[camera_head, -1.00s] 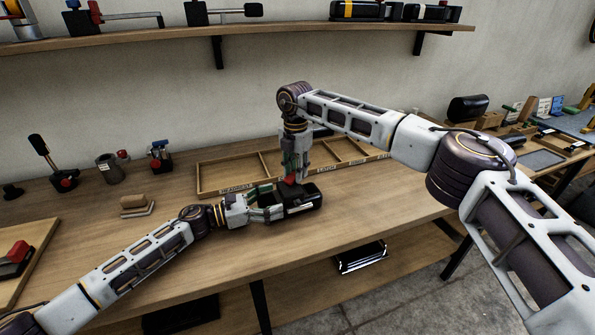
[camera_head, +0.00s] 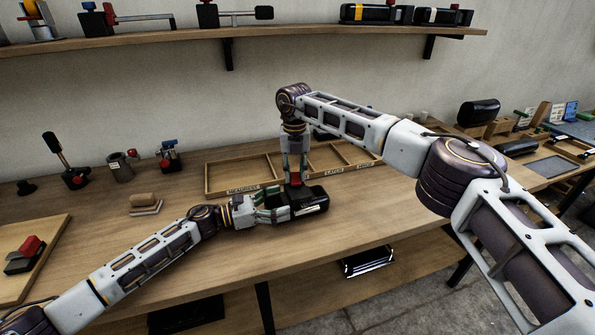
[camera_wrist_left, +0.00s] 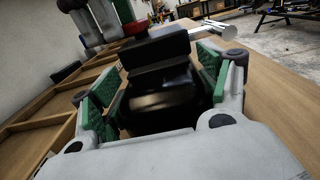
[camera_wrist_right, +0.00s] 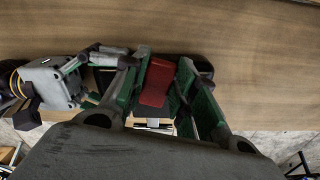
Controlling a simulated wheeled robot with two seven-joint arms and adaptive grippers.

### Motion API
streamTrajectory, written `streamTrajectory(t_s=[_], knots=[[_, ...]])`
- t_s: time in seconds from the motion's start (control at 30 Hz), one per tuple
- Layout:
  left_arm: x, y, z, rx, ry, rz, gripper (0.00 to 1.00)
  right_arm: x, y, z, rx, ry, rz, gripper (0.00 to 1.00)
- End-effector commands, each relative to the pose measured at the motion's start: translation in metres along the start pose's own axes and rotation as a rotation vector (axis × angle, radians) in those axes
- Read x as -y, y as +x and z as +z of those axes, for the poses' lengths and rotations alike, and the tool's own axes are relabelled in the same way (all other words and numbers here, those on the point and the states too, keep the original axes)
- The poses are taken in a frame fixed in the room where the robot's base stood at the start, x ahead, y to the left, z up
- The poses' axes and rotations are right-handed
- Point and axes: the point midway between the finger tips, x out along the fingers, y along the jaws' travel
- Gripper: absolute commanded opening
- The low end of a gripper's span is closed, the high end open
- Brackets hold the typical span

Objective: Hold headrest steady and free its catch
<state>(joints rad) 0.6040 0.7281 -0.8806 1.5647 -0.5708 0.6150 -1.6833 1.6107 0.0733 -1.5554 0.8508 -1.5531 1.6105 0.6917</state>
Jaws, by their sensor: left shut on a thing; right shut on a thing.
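The headrest is a black padded block (camera_head: 314,198) on the wooden bench, with a pale label on its near side. My left gripper (camera_head: 283,206) comes from the left and is shut on its left end. In the left wrist view the dark headrest (camera_wrist_left: 160,85) sits between the green finger pads. The red catch (camera_head: 295,181) is on the headrest's top. My right gripper (camera_head: 295,174) points down from above and is shut on the catch. In the right wrist view the red catch (camera_wrist_right: 157,82) lies between its fingers. The catch's underside is hidden.
A wooden divided tray (camera_head: 240,175) lies just behind the headrest, partly behind my right arm. A brown-topped block (camera_head: 145,203) and several fixtures stand at the left. A shelf (camera_head: 270,36) runs above. The bench front is clear.

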Motion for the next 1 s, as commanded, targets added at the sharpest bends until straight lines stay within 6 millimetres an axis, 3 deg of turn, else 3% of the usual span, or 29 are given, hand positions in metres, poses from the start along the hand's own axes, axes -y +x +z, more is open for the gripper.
streamTrajectory(t_s=[0.4,1.0], knots=[[-0.0009,-0.0006,-0.0010,-0.002,-0.002,0.003,0.26,-0.0086,-0.0001,-0.0016,-0.002,-0.234,0.000,0.04],[-0.0011,-0.0007,-0.0012,-0.002,-0.002,0.003,0.26,-0.0102,-0.0001,-0.0020,-0.002,-0.281,0.000,0.04]])
